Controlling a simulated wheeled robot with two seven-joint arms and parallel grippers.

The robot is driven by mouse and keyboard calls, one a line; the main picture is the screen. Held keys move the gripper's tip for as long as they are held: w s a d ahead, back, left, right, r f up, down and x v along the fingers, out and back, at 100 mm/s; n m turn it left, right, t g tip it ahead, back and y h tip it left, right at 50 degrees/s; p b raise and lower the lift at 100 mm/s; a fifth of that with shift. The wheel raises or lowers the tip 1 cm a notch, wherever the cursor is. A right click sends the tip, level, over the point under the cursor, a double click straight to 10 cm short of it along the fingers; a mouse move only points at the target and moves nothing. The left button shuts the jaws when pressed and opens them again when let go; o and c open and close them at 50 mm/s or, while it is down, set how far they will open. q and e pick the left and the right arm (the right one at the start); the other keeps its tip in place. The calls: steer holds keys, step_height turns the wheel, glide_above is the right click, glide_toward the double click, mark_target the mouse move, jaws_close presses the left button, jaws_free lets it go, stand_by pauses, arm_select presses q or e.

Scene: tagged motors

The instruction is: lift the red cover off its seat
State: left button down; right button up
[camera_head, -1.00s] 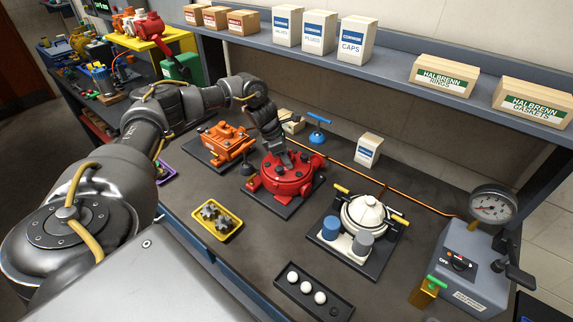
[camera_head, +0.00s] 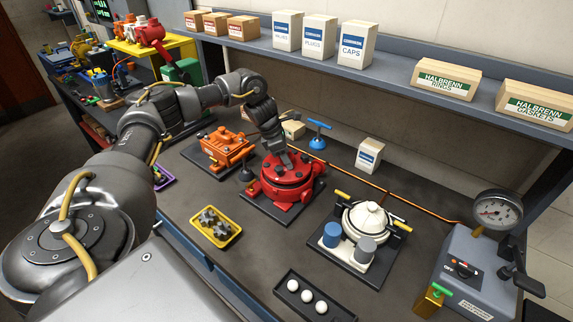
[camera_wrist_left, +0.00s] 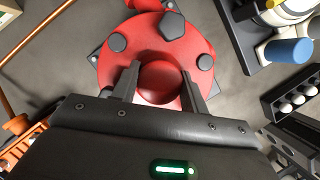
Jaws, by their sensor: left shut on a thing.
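The red cover (camera_head: 300,167) is a round disc with dark bolt heads, at the red motor (camera_head: 280,193) in the middle of the bench. My left gripper (camera_head: 287,165) comes down on it from above. In the left wrist view the fingers (camera_wrist_left: 158,88) are shut on the round red knob of the cover (camera_wrist_left: 140,40), one on each side. A dark band shows under the cover's rim in the head view; whether it is fully clear of its seat I cannot tell.
An orange motor (camera_head: 225,150) stands left of the red one, a white motor (camera_head: 366,222) to its right. A yellow tray (camera_head: 216,238) with gears and a black tray (camera_head: 297,303) with white balls lie in front. A blue-handled tool (camera_head: 318,134) stands behind.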

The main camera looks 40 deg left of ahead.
arm_select(q)
steer(key=s+a+r+b, duration=0.1)
steer(key=s+a+r, duration=0.2)
steer(key=s+r, duration=0.8)
steer(key=shift+s, duration=1.35)
steer(key=shift+r, duration=0.1)
step_height(320, 180, up, 3)
steer(key=p, duration=0.3)
